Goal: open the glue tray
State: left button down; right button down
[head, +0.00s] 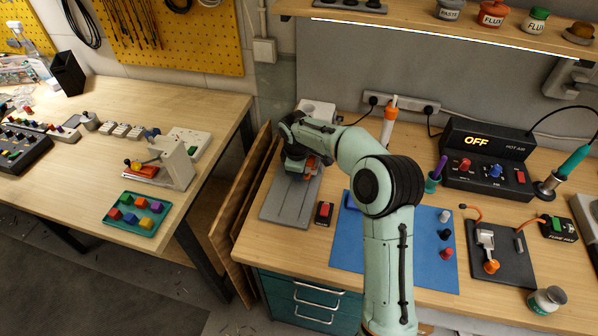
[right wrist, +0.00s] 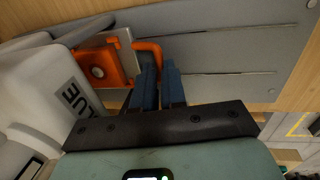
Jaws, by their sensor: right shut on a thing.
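The glue unit is a white housing (right wrist: 45,85) with partly hidden dark lettering ending in "UE", beside a slotted grey plate (right wrist: 225,45). In the head view the white housing (head: 318,110) shows behind my right gripper, and the grey plate (head: 287,203) reaches toward the bench front. An orange block with a round boss (right wrist: 103,66) and an orange handle (right wrist: 148,46) are beside the housing. My right gripper (right wrist: 159,70) is shut on the orange handle, its blue fingers close together. It also shows from above in the head view (head: 306,168). How far the tray is out is hard to tell.
A small black box with a red button (head: 324,213) stands right of the grey plate. A blue mat (head: 345,250) lies beyond it. A hot air station (head: 487,160) is further right. A gap separates this bench from the left table (head: 225,105).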

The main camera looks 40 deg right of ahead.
aim_at(293, 198)
jog(key=shift+a+f, duration=0.2)
jog(key=shift+f, duration=0.05)
